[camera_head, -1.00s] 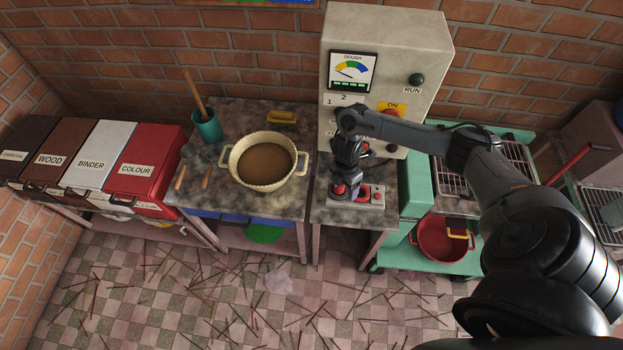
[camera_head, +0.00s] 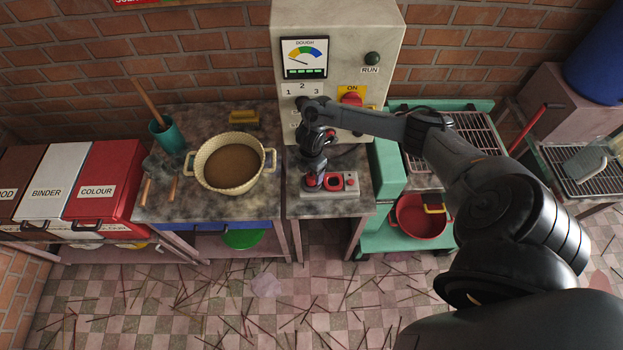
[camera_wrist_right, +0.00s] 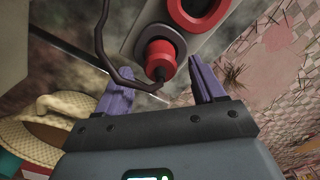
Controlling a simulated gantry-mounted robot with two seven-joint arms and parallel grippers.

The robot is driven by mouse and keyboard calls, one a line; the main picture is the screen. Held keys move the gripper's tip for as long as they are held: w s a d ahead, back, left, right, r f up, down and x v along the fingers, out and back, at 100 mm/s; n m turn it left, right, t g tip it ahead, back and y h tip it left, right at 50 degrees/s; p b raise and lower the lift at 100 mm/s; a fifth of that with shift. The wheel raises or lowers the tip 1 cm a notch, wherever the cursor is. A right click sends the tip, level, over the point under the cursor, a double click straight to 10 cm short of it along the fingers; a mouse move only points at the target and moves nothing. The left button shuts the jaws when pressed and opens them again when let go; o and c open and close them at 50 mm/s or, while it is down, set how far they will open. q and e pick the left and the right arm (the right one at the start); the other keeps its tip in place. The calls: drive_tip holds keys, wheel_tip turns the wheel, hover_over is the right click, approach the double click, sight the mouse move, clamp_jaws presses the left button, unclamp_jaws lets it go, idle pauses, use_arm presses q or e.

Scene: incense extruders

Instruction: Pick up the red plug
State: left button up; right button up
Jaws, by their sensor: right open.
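The red plug (camera_wrist_right: 158,56) sits in a dark round socket on a grey box (camera_wrist_right: 128,38), with a dark cable running from its end. In the head view it is a small red spot (camera_head: 310,181) at the left end of the box (camera_head: 343,191), partly hidden by my gripper. My right gripper (camera_wrist_right: 153,76) is open, its two purple fingers pointing at the plug, one on either side of its near end. I see no contact. In the head view the right gripper (camera_head: 318,178) is over the box's left part. My left gripper is not in view.
A larger red ring (camera_wrist_right: 197,8) is beside the plug on the box. A cream pot (camera_head: 230,185) stands on the counter to the left. A machine panel (camera_head: 300,100) rises behind the box. A red pot (camera_head: 420,218) sits on a green trolley shelf to the right.

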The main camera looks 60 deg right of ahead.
sight(311, 175)
drive_tip(key=shift+f, duration=1.6)
drive_tip(key=c, duration=1.1)
drive_tip(key=shift+c, duration=0.2)
